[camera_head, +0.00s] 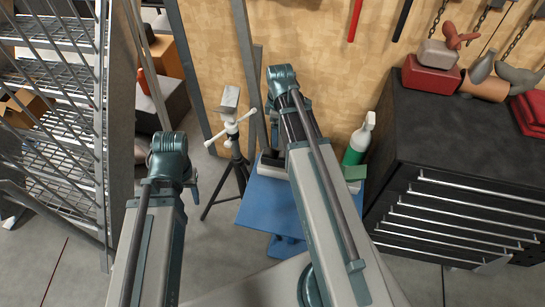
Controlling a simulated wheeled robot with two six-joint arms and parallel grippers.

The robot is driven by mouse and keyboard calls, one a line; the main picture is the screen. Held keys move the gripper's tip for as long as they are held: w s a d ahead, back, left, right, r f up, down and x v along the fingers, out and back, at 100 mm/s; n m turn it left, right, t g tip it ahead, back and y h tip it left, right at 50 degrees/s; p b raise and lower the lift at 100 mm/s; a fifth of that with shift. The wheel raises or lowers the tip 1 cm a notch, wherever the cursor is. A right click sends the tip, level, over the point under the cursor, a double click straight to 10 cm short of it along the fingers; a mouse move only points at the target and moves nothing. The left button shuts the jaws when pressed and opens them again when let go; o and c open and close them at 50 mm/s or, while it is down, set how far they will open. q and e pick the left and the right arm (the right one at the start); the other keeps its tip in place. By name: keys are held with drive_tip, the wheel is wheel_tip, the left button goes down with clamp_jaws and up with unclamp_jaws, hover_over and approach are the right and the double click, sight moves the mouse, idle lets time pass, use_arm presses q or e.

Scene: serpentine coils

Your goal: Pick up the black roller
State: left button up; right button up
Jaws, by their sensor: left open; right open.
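I cannot make out the black roller for certain. A blue table (262,200) stands in the middle, and my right arm covers much of its top. A small dark shape (271,158) shows at the table's back left beside a pale block, partly hidden by the arm; I cannot tell what it is. My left arm reaches up from the lower left and ends at a teal joint left of the table. My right arm reaches up across the table. Neither gripper's fingers can be seen; the arm links hide them.
A black drawer cabinet (440,120) stands at right with several items on top. A tripod (236,165) stands left of the table. A metal shelf rack (60,100) fills the left.

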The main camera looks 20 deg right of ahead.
drive_tip(key=b, duration=0.8)
hover_over(277, 155)
drive_tip(key=s, duration=0.2)
drive_tip(key=shift+a+f, duration=0.2)
drive_tip(key=shift+f, duration=1.95)
drive_tip(key=shift+a+f, duration=0.15)
drive_tip(key=shift+f, duration=2)
wheel_tip(277, 155, down, 5)
drive_tip(key=b, duration=0.5)
drive_tip(key=shift+w+a+f+b, duration=0.15)
drive_tip(key=shift+b, duration=0.2)
clamp_jaws()
